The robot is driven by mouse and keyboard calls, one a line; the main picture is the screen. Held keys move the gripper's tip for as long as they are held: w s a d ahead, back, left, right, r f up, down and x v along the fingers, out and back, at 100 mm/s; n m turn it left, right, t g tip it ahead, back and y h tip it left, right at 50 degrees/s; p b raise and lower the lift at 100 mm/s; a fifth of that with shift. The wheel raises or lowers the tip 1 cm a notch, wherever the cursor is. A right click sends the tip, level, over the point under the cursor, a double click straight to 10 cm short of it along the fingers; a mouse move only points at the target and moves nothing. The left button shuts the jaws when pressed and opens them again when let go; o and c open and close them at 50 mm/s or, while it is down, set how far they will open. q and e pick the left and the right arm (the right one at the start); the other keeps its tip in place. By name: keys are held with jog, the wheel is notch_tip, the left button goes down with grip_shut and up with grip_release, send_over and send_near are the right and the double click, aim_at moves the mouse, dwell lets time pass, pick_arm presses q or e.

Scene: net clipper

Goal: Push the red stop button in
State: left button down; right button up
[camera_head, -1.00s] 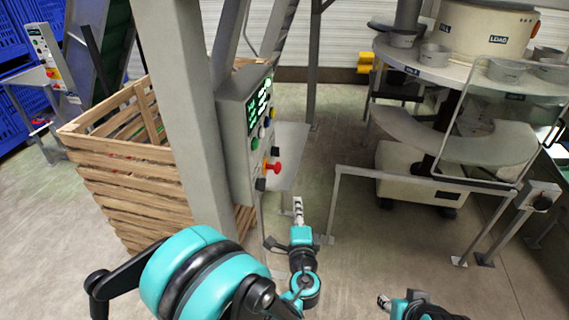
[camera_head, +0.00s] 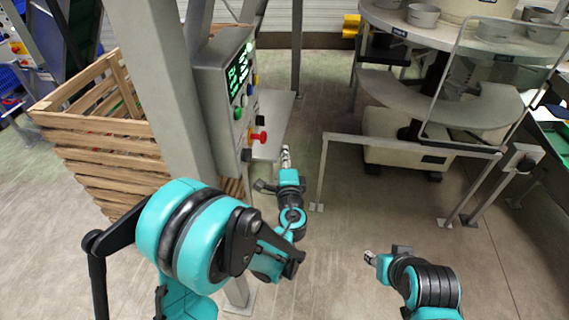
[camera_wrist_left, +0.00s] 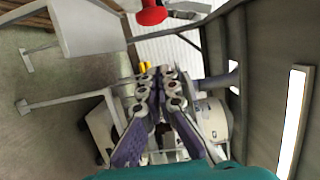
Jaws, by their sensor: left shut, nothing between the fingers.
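The red stop button (camera_head: 260,137) sticks out from the right-facing side of a grey control box (camera_head: 208,110), below several other coloured buttons. It also shows at the top of the left wrist view (camera_wrist_left: 152,14), beyond the fingertips and partly cut off. My left gripper (camera_head: 285,155) is just right of the button in the head view and slightly lower, with a visible gap. Its fingers (camera_wrist_left: 156,72) are closed together with nothing between them. My right gripper (camera_head: 370,256) is at lower right, far from the button, too small to tell if it is open.
The box hangs on a thick grey post (camera_head: 160,80). A wooden slatted crate (camera_head: 105,150) stands left of it. A grey plate (camera_head: 272,125) lies behind the button. A metal rail frame (camera_head: 400,143) and a round-tabled machine (camera_head: 440,50) stand right. Floor between is clear.

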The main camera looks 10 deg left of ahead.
aim_at(259, 137)
pick_arm(q)
jog(key=w+a, duration=0.2)
jog(key=w+a+b, duration=0.1)
jog(key=a, duration=0.1)
jog(key=shift+w+a, duration=0.35)
jog(key=shift+a, duration=0.15)
